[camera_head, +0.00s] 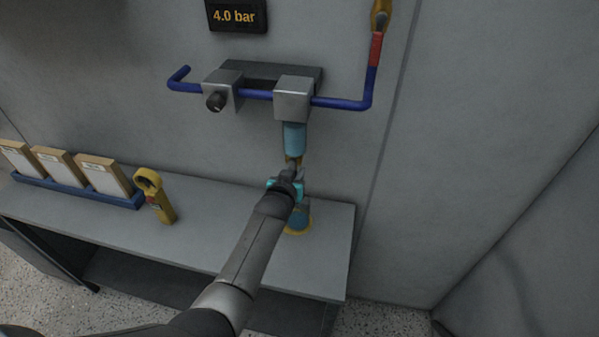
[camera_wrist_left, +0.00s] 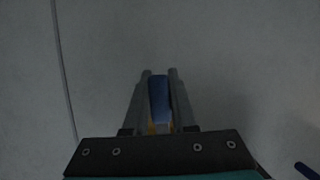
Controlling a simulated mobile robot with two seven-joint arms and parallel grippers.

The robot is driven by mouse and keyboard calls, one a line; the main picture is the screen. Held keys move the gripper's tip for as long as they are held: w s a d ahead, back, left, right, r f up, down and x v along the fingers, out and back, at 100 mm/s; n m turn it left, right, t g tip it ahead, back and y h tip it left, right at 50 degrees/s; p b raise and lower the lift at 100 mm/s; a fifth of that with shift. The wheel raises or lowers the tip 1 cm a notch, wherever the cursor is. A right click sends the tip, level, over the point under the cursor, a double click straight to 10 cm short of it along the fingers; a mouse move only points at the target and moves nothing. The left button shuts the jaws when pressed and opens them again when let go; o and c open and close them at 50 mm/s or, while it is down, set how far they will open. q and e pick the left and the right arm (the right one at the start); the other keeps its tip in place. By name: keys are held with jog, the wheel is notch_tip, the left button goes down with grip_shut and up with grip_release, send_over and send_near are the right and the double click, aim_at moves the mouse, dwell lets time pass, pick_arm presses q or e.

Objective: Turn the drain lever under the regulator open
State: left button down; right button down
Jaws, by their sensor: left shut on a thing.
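The regulator (camera_head: 293,98) is a grey metal block on a blue pipe on the wall, with a teal bowl (camera_head: 294,138) hanging below it. A brass-coloured fitting (camera_head: 292,161) shows under the bowl. My left gripper (camera_head: 291,174) is just below this fitting, and its arm hides most of what is there. In the left wrist view, my left gripper (camera_wrist_left: 160,75) is shut on a narrow blue piece, the drain lever (camera_wrist_left: 160,98), which lies between its two fingers. The lever's turned position is hard to tell. My right gripper is not in view.
A grey bench (camera_head: 235,225) stands below the regulator. On it are a blue rack (camera_head: 75,192) with boxes, a yellow tag-like lock (camera_head: 155,194) and a teal container (camera_head: 299,218) with a yellow base. A display (camera_head: 236,16) reads 4.0 bar. A red-and-yellow valve handle (camera_head: 377,45) is at upper right.

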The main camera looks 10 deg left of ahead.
pick_arm(q)
jog(key=shift+a, duration=0.15)
dwell(0.4)
jog(key=c, duration=0.7)
grip_release()
jog(key=shift+p+v, duration=1.5)
jog(key=shift+v, duration=6.2)
